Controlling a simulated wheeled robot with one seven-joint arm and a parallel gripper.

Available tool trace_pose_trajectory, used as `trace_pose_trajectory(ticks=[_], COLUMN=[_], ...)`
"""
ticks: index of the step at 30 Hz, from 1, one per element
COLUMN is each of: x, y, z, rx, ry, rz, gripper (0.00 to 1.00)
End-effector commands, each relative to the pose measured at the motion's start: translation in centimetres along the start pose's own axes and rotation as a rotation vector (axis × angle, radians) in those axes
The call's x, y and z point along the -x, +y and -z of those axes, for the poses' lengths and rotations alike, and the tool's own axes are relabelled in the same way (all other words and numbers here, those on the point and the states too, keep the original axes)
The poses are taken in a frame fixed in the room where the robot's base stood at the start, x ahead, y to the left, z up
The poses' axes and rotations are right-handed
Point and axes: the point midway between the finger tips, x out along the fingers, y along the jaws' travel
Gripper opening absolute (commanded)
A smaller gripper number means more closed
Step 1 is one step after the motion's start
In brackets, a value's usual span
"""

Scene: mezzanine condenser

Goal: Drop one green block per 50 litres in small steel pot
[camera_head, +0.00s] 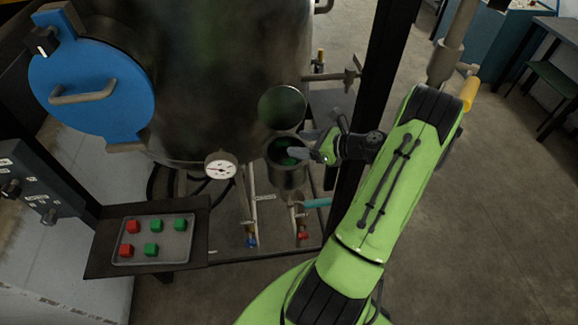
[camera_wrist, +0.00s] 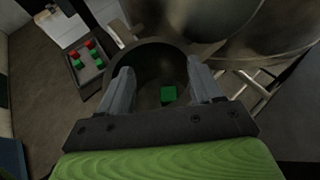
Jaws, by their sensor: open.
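The small steel pot (camera_head: 286,180) is a round open vessel in front of the big tank. My gripper (camera_head: 302,148) is at its mouth, with the fingers apart and nothing held between them. In the wrist view a green block (camera_wrist: 168,94) shows inside the dark pot (camera_wrist: 118,58), below and between the fingertips; whether it rests on the bottom is unclear. Three green blocks (camera_head: 180,224) and two red blocks (camera_head: 133,226) sit in a grey tray (camera_head: 170,261) at lower left. The tray also shows in the wrist view (camera_wrist: 89,81).
A large steel tank (camera_head: 225,70) with a blue round hatch (camera_head: 92,90) stands behind. A round steel lid (camera_head: 282,107) stands above the pot. A dial gauge (camera_head: 221,166) is left of the pot. A dark post (camera_head: 375,80) rises right of it. Pipes with valves (camera_head: 303,235) run below.

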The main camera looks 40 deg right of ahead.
Motion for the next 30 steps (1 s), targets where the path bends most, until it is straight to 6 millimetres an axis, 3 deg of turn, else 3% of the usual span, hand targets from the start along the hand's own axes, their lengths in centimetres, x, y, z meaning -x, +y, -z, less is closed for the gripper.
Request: trace_pose_trajectory(ticks=[9,15,20,30], x=[9.0,13.4,14.6,14.6], y=[-0.1,0.0,0.1,0.1], z=[0.0,0.0,0.0,0.0], rx=[0.001,0.001,0.001,0.000], ry=[0.001,0.000,0.000,0.000], rz=[0.009,0.005,0.002,0.001], gripper=[0.65,0.65,0.65,0.65])
